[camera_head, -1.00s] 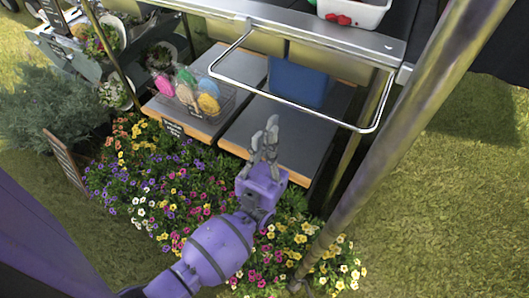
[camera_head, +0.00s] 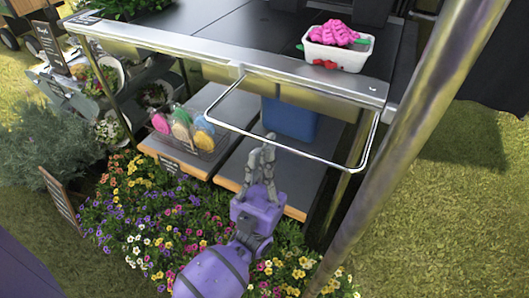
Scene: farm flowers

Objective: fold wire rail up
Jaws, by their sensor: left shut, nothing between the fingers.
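The wire rail (camera_head: 310,158) is a thin, bright metal U-shaped bar on the front of the cart. It sticks out from the metal edge of the upper shelf, with its long front bar lying over the lower shelves. My left gripper (camera_head: 267,142) is grey on a purple wrist, pointing up the picture. It is shut, with nothing seen between the fingers. Its fingertips overlap the rail's front bar, left of the bar's middle; I cannot tell whether they touch it. My right gripper is not in view.
The upper shelf edge (camera_head: 215,62) runs behind the rail. A white tub (camera_head: 337,56) with pink and red things stands on it. A blue bin (camera_head: 290,119) and a clear basket (camera_head: 196,134) sit below. A metal pole (camera_head: 408,140) stands right; flowers (camera_head: 150,220) fill the front.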

